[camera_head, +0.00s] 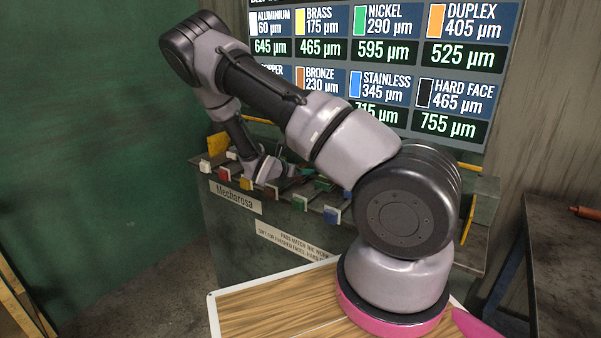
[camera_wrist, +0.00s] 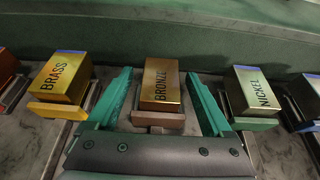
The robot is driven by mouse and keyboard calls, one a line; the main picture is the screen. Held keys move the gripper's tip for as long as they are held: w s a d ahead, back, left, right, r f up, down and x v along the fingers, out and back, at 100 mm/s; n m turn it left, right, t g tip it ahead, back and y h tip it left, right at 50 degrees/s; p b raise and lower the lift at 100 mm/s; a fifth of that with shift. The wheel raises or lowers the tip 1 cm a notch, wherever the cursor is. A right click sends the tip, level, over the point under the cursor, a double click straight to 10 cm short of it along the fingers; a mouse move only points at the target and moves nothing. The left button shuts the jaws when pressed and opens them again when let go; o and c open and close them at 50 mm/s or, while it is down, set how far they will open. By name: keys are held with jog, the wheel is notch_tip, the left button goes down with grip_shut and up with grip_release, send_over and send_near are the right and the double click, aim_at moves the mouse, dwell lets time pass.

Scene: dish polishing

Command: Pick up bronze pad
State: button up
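The bronze pad (camera_wrist: 161,82) is a brownish-gold block labelled BRONZE, centred in the wrist view, with a brown plate at its near end. My gripper (camera_wrist: 161,88) is open, with one green finger on each side of the bronze pad. A gap shows between each finger and the block, and nothing is held. In the head view my gripper (camera_head: 268,180) is down at the rack among the pads. There the bronze pad is hidden or too small to make out behind my arm.
The brass pad (camera_wrist: 62,78) stands left of my gripper and the nickel pad (camera_wrist: 253,90) right. A green wall (camera_wrist: 160,38) runs behind the pads. In the head view, a board (camera_head: 385,60) lists metals and thicknesses, and a dark bench (camera_head: 565,240) stands at right.

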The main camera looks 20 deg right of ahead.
grip_shut()
dwell(1.3)
